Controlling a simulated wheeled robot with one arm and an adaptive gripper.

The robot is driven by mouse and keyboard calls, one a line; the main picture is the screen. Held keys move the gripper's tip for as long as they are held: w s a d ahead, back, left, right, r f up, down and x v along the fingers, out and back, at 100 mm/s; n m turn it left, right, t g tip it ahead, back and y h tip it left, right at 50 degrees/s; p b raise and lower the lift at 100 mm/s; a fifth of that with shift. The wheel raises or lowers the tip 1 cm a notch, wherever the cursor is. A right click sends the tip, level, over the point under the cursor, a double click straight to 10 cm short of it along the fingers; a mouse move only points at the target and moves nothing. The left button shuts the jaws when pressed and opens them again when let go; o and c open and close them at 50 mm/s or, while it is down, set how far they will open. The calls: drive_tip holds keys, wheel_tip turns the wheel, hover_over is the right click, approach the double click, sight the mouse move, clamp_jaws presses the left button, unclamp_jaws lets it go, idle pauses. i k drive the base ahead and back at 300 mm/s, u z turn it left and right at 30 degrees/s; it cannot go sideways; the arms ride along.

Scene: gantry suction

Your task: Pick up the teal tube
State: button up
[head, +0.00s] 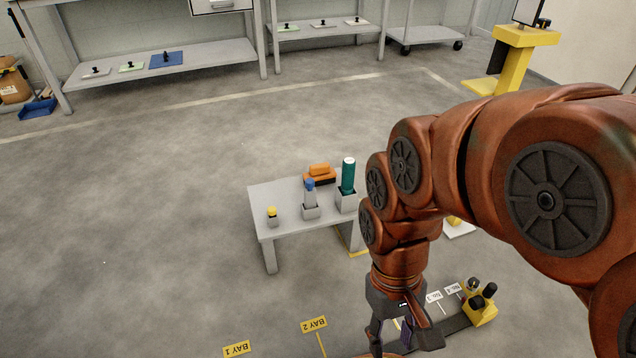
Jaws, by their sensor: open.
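The teal tube (348,176) stands upright in a small grey holder (347,202) on a low grey table (276,188). It has a white top. My gripper (402,345) points down at the bottom of the head view, nearer to me than the table and to the right of the tube. Its jaws are open and apart from the tube. Part of the gripper is cut off by the bottom edge of the picture.
A blue-topped grey piece (310,195), a yellow-topped piece (272,215) and an orange and black object (320,173) share the table. A yellow and black device (480,303) stands on the right. Left floor is clear.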

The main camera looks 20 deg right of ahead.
sight(348, 163)
drive_tip(key=u, duration=2.4)
drive_tip(key=k, duration=0.75)
drive_tip(key=z, duration=1)
